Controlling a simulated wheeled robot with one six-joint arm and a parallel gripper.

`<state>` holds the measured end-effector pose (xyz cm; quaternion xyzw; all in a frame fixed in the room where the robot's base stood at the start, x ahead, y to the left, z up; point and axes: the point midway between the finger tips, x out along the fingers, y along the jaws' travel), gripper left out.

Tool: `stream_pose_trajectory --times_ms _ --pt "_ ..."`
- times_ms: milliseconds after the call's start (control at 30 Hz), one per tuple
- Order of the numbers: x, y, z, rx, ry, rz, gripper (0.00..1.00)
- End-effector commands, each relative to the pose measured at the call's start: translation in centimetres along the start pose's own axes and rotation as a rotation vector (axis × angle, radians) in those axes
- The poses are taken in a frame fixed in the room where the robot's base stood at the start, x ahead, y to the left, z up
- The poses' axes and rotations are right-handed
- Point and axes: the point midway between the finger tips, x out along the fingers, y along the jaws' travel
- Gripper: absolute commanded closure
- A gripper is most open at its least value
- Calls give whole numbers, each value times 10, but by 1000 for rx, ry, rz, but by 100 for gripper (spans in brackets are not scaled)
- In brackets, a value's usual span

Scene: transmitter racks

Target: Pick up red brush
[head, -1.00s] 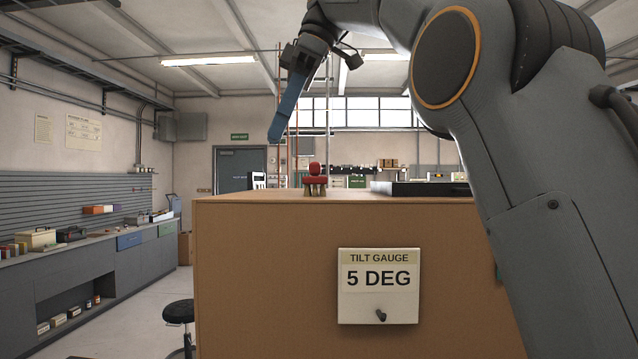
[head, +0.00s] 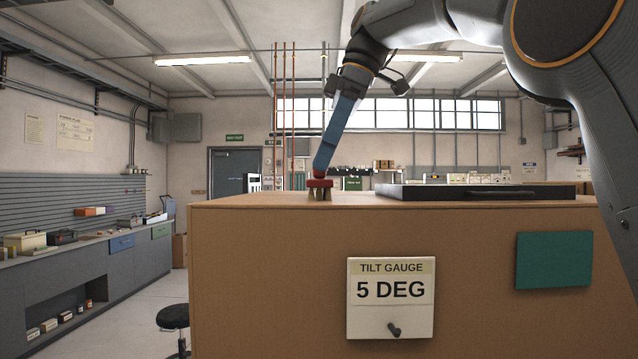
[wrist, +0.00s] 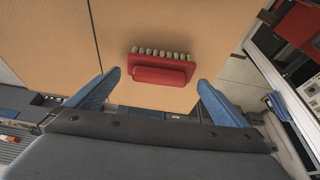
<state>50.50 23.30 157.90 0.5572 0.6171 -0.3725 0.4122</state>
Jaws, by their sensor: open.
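The red brush (head: 319,184) stands on top of the brown cabinet near its front left, red body up and tan bristles down. In the wrist view the red brush (wrist: 160,70) lies ahead of my gripper (wrist: 158,92), roughly centred between the two blue fingers. A row of pale bristle tufts shows along its far side.
A flat black case (head: 475,191) lies on the cabinet top (head: 260,201) to the right of the brush. A tilt gauge sign (head: 391,298) and a green panel (head: 553,260) are on the cabinet front. A black stool (head: 174,317) stands at lower left.

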Motion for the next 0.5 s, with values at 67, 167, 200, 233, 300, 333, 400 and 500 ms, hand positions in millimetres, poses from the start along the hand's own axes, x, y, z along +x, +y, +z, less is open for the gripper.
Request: stream_pose_trajectory --times_ms 67,167,200,233,300,333,400,500 --pt "8 -1 0 0 0 -2 0" --pt "19 0 0 0 0 -2 0" --pt "22 0 0 0 0 -1 0" --pt "24 0 1 0 0 0 0" --pt "26 0 1 0 0 0 0" --pt "27 0 1 0 0 0 0" --pt "27 0 1 0 0 0 0" --pt "27 0 1 0 0 0 0"
